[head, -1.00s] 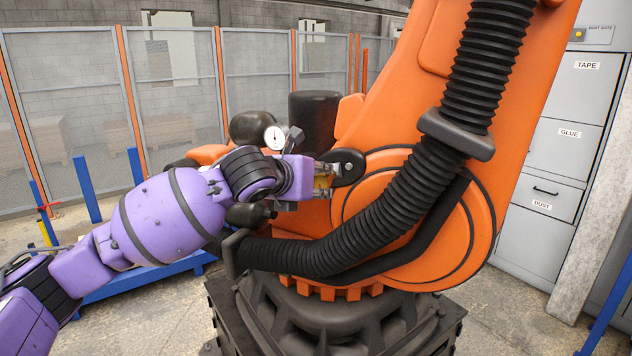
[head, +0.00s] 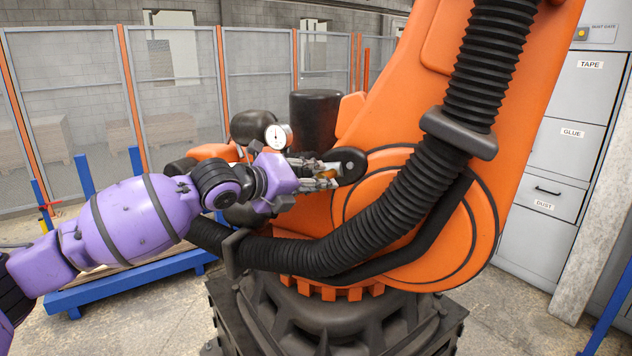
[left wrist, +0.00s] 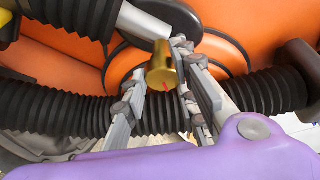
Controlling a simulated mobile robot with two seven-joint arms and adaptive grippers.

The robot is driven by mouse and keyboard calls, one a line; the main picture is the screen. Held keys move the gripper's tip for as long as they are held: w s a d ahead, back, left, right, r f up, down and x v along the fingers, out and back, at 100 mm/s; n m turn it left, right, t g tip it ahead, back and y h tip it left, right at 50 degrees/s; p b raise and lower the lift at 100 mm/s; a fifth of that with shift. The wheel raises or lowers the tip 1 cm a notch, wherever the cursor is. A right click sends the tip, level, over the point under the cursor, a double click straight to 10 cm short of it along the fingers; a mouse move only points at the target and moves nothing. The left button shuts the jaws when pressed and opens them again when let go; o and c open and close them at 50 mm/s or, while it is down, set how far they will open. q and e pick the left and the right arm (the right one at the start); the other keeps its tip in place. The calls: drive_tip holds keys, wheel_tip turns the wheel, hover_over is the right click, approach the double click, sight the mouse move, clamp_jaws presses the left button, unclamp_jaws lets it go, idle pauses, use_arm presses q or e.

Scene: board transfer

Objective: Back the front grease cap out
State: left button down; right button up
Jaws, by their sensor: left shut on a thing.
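A brass-coloured grease cap (left wrist: 162,66) with a thin red mark sits between the fingers of my left gripper (left wrist: 162,84) in the left wrist view. The gripper is shut on it. In the head view my left gripper (head: 326,174) reaches in from the left to a dark rounded bracket (head: 346,166) on the side of the orange robot (head: 420,200). Only a small part of the cap (head: 329,168) shows there, mostly hidden by the fingers. I cannot tell whether the cap is still seated. My right gripper is not in view.
A thick black corrugated hose (head: 390,230) curves below and right of my left gripper. A white dial gauge (head: 278,136) and a black cylinder (head: 315,120) stand close above my wrist. Mesh fencing (head: 180,90) is behind, and grey cabinets (head: 560,150) are at right.

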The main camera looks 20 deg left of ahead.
use_arm(q)
drive_tip(key=n+t, duration=0.2)
drive_tip(key=n, duration=0.6)
drive_tip(key=d+f+n+t, duration=0.1)
drive_tip(key=n+t, duration=0.2)
drive_tip(key=n, duration=0.5)
drive_tip(key=f+n+t, duration=0.1)
drive_tip(key=n+t, duration=0.1)
drive_tip(key=n, duration=0.7)
drive_tip(key=shift+s+d+t, duration=0.1)
drive_tip(key=shift+d+t, duration=0.15)
drive_tip(key=shift+t, duration=0.15)
drive_tip(key=c, duration=2.5)
unclamp_jaws()
drive_tip(key=shift+r+n+y, duration=0.1)
drive_tip(key=shift+n+y, duration=0.4)
drive_tip(key=shift+n, duration=0.6)
drive_tip(key=shift+c, duration=0.2)
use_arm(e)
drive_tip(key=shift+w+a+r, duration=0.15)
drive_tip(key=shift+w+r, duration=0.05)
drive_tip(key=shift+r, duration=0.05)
use_arm(q)
drive_tip(key=shift+r+t, duration=0.1)
drive_tip(key=shift+t, duration=0.2)
clamp_jaws()
